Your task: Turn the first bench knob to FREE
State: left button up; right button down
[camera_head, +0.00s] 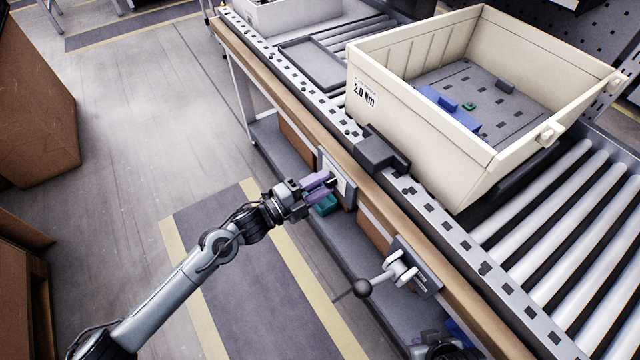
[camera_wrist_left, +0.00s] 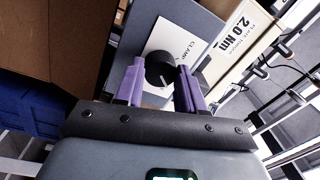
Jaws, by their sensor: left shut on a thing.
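A black round knob (camera_wrist_left: 160,70) with a short white pointer line stands on a white label plate (camera_wrist_left: 181,42) that reads "CLAMP". My left gripper (camera_wrist_left: 162,86) has its two purple fingers on either side of the knob, shut on it. In the head view the left gripper (camera_head: 322,184) is at the bench's front side, by the white plate (camera_head: 344,185); the fingers hide the knob there. I cannot read the word FREE or tell which mark the pointer is at. My right gripper's fingers do not show.
A cream crate (camera_head: 420,135) marked "2.0 Nm" stands on the roller conveyor (camera_head: 555,245) above. The floor (camera_head: 130,110) left of the bench is clear.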

pick_arm(q)
jog(key=shift+m, duration=0.6)
jog(key=o, duration=1)
jog(key=shift+o, duration=0.2)
jog(key=shift+s+a, duration=0.25)
jog(key=shift+a, duration=0.25)
jog(key=p+v, duration=0.4)
jog(key=v, duration=0.5)
jog(key=shift+s+a, duration=0.25)
jog(key=shift+a, duration=0.05)
